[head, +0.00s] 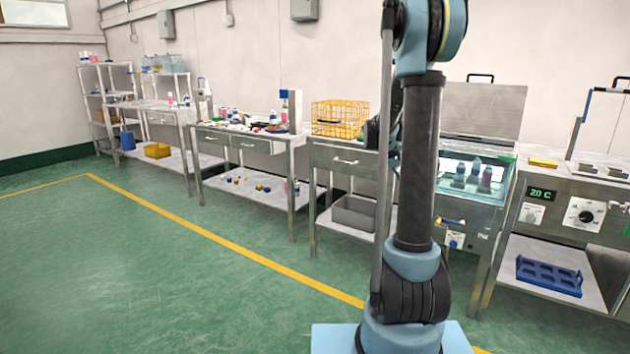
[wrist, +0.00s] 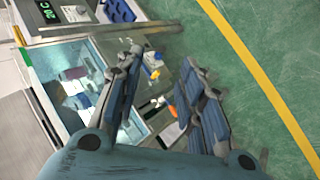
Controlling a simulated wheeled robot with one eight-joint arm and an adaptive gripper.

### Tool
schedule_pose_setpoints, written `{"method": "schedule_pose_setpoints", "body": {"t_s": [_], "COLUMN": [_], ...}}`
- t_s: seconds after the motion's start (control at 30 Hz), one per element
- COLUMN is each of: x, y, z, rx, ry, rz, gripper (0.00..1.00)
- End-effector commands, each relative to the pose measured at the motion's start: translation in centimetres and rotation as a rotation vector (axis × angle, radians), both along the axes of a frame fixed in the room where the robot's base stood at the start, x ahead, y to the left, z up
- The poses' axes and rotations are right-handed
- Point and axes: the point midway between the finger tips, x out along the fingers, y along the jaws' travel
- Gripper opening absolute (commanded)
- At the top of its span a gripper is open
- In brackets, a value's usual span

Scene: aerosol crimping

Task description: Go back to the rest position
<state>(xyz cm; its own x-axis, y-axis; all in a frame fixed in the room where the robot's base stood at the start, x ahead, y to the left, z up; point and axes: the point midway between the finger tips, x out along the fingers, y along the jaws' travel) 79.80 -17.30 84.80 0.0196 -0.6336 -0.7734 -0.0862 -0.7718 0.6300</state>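My gripper (wrist: 160,62) shows in the wrist view with its two dark, blue-padded fingers spread apart. Nothing is held between them. Beyond the fingers are the steel front of the water bath bench and the green floor. In the head view my arm stands upright right of the middle. It hides part of the benches behind it, and the gripper cannot be made out clearly there.
The water bath (head: 468,180) holds several bottles under a raised lid. A yellow wire basket (head: 338,119) stands on a bench left of my arm. A blue rack (head: 549,276) lies on a lower shelf at right. The green floor (head: 150,270) at left is clear.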

Motion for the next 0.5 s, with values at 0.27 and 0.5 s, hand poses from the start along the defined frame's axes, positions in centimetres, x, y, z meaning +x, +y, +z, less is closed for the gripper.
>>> {"method": "schedule_pose_setpoints", "body": {"t_s": [0.27, 0.5], "x": [-6.5, -12.1], "y": [2.7, 5.1], "z": [1.4, 1.7], "rx": [0.108, 0.201], "ry": [-0.016, -0.032], "rz": [0.032, 0.057], "gripper": [0.35, 0.35]}}
